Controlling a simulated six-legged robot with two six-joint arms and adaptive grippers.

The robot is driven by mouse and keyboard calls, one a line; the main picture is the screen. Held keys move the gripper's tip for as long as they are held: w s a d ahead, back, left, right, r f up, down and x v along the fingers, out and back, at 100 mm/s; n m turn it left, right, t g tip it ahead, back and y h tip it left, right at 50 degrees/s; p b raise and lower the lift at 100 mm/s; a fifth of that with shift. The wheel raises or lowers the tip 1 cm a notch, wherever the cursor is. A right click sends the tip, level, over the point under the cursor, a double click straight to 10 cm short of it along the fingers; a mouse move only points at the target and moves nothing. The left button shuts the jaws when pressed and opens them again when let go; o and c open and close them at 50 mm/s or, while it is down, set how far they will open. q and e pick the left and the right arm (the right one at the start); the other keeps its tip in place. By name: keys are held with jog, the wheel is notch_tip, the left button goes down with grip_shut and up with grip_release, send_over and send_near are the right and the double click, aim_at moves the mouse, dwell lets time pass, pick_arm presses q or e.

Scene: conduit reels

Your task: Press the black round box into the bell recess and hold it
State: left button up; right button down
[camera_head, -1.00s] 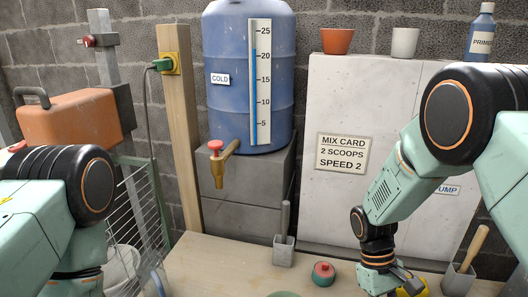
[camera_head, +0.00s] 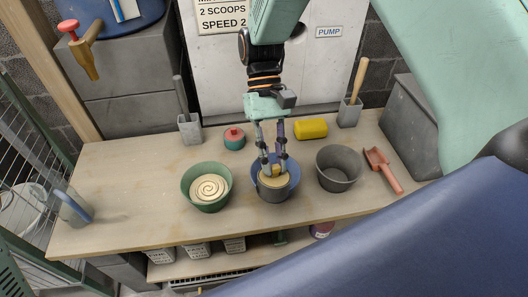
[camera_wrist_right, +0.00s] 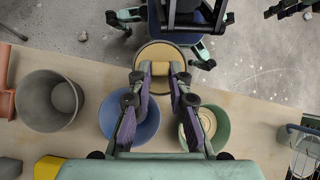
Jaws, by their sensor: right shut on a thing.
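My right gripper (camera_head: 272,168) reaches down over the workbench and is shut on the yellow grip block of a round, dark-sided piece with a tan top (camera_head: 266,187). It is the only thing like the task's round box. In the right wrist view the fingertips (camera_wrist_right: 162,70) pinch the block above the tan disc (camera_wrist_right: 150,55). The piece overlaps the near side of a blue bowl (camera_head: 291,165), which also shows in the wrist view (camera_wrist_right: 134,128). I cannot tell whether they touch. I see no bell recess. I cannot make out my left gripper.
A green bowl (camera_head: 205,201) with a cream spiral stands left, a grey bucket (camera_head: 339,168) right, with a red scoop (camera_head: 382,168) beside it. A red-and-teal pot (camera_head: 235,138) and yellow block (camera_head: 311,129) lie behind.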

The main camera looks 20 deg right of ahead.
jog(key=w+d+r+m+t+y, duration=0.2)
jog(key=w+r+m+t+y, duration=1.05)
jog(key=r, duration=0.45)
jog(key=w+d+r+m+t+h, duration=0.2)
jog(key=w+d+m+t+h, duration=0.1)
jog(key=d, duration=0.4)
jog(key=w+d+r+m+t+h, duration=0.2)
jog(key=w+d+m+t+h, duration=0.1)
jog(key=d+t, duration=0.4)
jog(key=w+d+r+m+t+h, duration=0.2)
jog(key=w+d+m+t+h, duration=0.1)
jog(key=d+m+t+h, duration=0.2)
jog(key=shift+d+r+m+t, duration=0.3)
jog(key=shift+d+m+t, duration=0.35)
jog(key=shift+d, duration=0.55)
jog(key=shift+h, duration=0.25)
